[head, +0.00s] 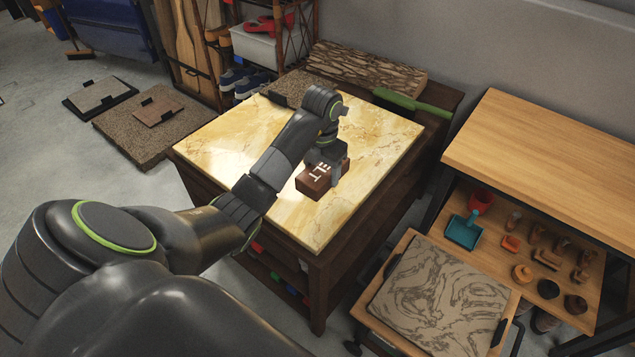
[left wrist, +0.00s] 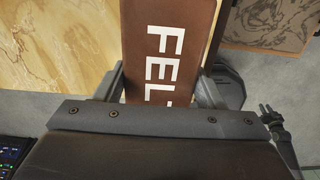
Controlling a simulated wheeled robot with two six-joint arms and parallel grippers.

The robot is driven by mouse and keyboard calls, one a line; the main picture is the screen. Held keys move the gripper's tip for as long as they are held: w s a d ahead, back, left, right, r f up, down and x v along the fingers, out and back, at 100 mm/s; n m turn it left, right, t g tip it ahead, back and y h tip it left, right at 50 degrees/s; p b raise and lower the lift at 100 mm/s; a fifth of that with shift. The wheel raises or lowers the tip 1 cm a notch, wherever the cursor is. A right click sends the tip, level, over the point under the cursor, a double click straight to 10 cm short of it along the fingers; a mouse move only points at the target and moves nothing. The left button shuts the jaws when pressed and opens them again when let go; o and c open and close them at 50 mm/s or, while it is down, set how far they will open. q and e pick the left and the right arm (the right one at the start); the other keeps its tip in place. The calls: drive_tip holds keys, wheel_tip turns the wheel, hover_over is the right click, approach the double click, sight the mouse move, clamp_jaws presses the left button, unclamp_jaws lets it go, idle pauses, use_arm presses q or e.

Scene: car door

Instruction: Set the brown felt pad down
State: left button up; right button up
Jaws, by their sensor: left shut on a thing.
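The brown felt pad (head: 314,181) is a small block with white lettering on top. In the left wrist view the felt pad (left wrist: 168,45) shows the letters "FELT", partly cut off by my gripper's body. My left gripper (head: 333,166) is shut on the pad, over the right part of a yellow marble-topped table (head: 240,140). Its two fingers (left wrist: 165,85) stand on either side of the pad in the left wrist view. I cannot tell whether the pad touches the marble.
The marble top is otherwise clear. At right are a wooden bench (head: 550,150), a shelf of small items, and a patterned board (head: 440,300). Mats (head: 150,115) lie on the floor at left.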

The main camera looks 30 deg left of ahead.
sight(322, 201)
use_arm(q)
wheel_tip(322, 201, down, 8)
drive_tip(key=shift+d+r, duration=0.1)
drive_tip(key=shift+r, duration=0.15)
drive_tip(key=shift+f, duration=0.15)
use_arm(e)
drive_tip(key=shift+d+f, duration=0.3)
drive_tip(key=shift+d, duration=0.3)
use_arm(q)
drive_tip(key=shift+f, duration=0.1)
drive_tip(key=shift+f, duration=0.15)
drive_tip(key=o, duration=1)
drive_tip(key=shift+c, duration=0.2)
use_arm(e)
drive_tip(key=shift+f, duration=0.1)
use_arm(q)
drive_tip(key=shift+r, duration=0.25)
use_arm(e)
drive_tip(key=shift+a, duration=0.1)
